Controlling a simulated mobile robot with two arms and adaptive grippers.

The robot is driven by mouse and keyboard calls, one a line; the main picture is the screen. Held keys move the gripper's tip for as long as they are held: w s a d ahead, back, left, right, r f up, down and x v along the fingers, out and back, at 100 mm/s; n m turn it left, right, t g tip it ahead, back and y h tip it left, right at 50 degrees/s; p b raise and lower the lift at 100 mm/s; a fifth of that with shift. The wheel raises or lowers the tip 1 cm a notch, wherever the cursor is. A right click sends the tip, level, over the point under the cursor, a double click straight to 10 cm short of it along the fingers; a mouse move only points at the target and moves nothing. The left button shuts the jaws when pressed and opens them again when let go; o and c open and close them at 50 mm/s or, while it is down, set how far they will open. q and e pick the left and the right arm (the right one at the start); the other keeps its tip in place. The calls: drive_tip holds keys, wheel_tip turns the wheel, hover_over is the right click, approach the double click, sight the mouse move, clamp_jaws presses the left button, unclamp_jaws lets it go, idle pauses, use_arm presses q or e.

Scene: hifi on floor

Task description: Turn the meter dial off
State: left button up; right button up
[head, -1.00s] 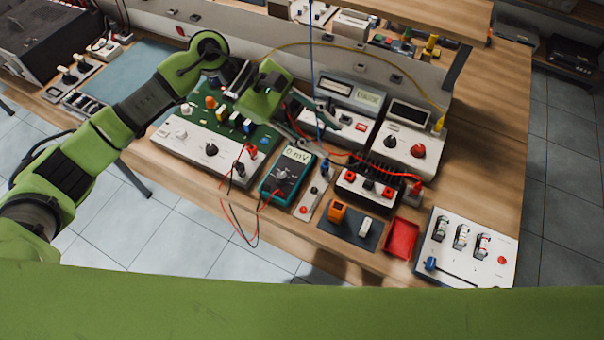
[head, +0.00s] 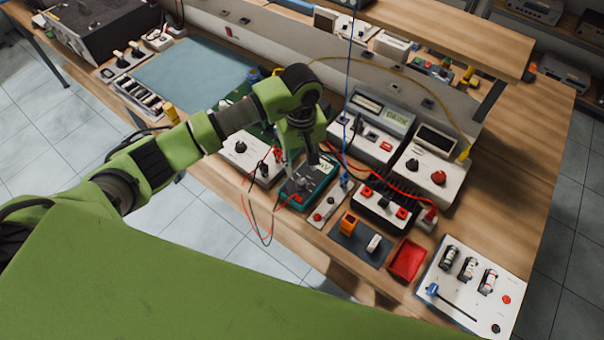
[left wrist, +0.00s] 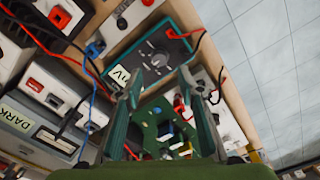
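The meter (head: 321,178) is a teal-edged box with a dark face, lying on the workbench near its front edge. Its round dial (left wrist: 157,57) shows clearly in the left wrist view, with a pointer knob in the middle. The meter's pale display (left wrist: 121,75) is partly visible there; in the head view my gripper covers much of it. My left gripper (head: 300,168) is above the meter, fingers pointing down at it. In the left wrist view its fingers (left wrist: 162,76) are spread and empty, with the dial beyond the tips. My right gripper is not in view.
Red and black leads (head: 258,215) hang from the meter over the bench's front edge. A narrow switch strip (head: 328,206) and a black-topped terminal box (head: 384,205) stand close right of the meter. A white-fronted unit (head: 245,160) is close left.

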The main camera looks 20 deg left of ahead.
sight(302, 181)
use_arm(q)
wheel_tip(302, 181, down, 7)
drive_tip(key=shift+p, duration=0.8)
clamp_jaws()
